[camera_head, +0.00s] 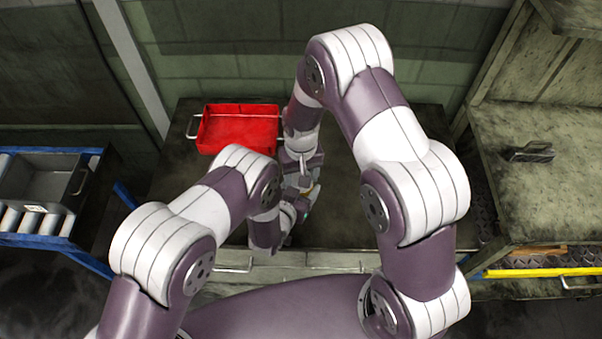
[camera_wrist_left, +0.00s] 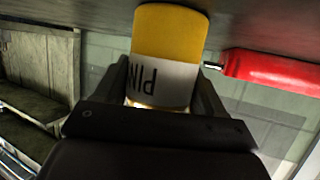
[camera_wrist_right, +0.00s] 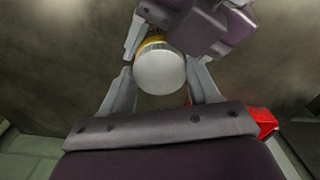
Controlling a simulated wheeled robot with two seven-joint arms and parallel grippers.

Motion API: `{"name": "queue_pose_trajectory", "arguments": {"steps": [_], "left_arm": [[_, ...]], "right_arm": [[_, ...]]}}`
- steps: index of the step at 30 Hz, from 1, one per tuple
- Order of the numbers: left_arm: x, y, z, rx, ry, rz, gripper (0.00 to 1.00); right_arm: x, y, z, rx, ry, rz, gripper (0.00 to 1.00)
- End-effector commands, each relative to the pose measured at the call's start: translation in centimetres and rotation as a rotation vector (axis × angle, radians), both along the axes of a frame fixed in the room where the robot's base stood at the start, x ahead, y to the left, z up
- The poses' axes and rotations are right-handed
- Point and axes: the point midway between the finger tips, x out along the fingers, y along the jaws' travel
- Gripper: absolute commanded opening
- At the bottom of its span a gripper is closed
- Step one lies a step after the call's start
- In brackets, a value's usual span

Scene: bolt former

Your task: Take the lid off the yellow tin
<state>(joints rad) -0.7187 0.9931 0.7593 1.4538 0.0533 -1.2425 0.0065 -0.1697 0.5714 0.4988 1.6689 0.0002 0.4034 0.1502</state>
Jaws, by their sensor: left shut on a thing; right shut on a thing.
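The yellow tin (camera_wrist_left: 168,35) has a white label with dark letters and appears upside down in the left wrist view. My left gripper (camera_wrist_left: 166,88) is shut on its sides. In the right wrist view the pale round lid (camera_wrist_right: 160,70) faces the camera, with a strip of the tin's yellow side behind it. My right gripper (camera_wrist_right: 162,62) is shut with a finger on either side of the lid. In the head view both grippers meet over the worktable and my arms hide most of the tin. I cannot see a gap between lid and tin.
A red tray (camera_head: 238,130) with a wire handle lies on the dark worktable (camera_head: 345,165), left of the grippers. A grey bin on a blue frame (camera_head: 50,180) stands at the left. A bench (camera_head: 545,190) with a small dark metal object stands at the right. The table is clear right of the grippers.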

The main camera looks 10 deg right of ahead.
Motion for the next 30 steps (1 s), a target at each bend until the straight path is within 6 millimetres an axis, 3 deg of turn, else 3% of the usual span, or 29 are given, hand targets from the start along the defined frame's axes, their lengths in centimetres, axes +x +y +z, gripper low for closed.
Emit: {"name": "queue_pose_trajectory", "arguments": {"steps": [2, 3, 5, 6, 13, 21, 29, 30], "left_arm": [[0.0, 0.0, 0.0, -0.001, 0.0, 0.001, 0.0], [0.0, 0.0, 0.0, -0.001, 0.0, 0.001, 0.0], [0.0, 0.0, 0.0, -0.001, 0.0, 0.001, 0.0], [0.0, 0.0, 0.0, -0.001, 0.0, 0.001, 0.0], [0.0, 0.0, 0.0, -0.001, -0.001, 0.0, 0.0], [0.0, 0.0, 0.0, 0.0, 0.0, 0.0, 0.0], [0.0, 0.0, 0.0, -0.001, -0.001, 0.0, 0.0], [0.0, 0.0, 0.0, -0.001, -0.001, 0.0, 0.83]], "right_arm": [[0.0, 0.0, 0.0, 0.0, 0.001, -0.001, 0.24], [0.0, 0.0, 0.0, 0.0, 0.001, -0.002, 0.64], [0.0, 0.0, 0.0, 0.0, 0.001, -0.002, 0.83], [0.0, 0.0, 0.0, 0.0, 0.001, -0.002, 0.86], [0.0, 0.0, 0.2, 0.0, 0.0, -0.003, 0.86], [0.0, 0.0, 4.1, 0.0, -0.001, -0.003, 0.86], [0.0, 0.0, 4.5, 0.0, 0.001, -0.004, 0.86], [0.0, 0.0, 4.5, 0.0, 0.001, -0.004, 0.86]]}}
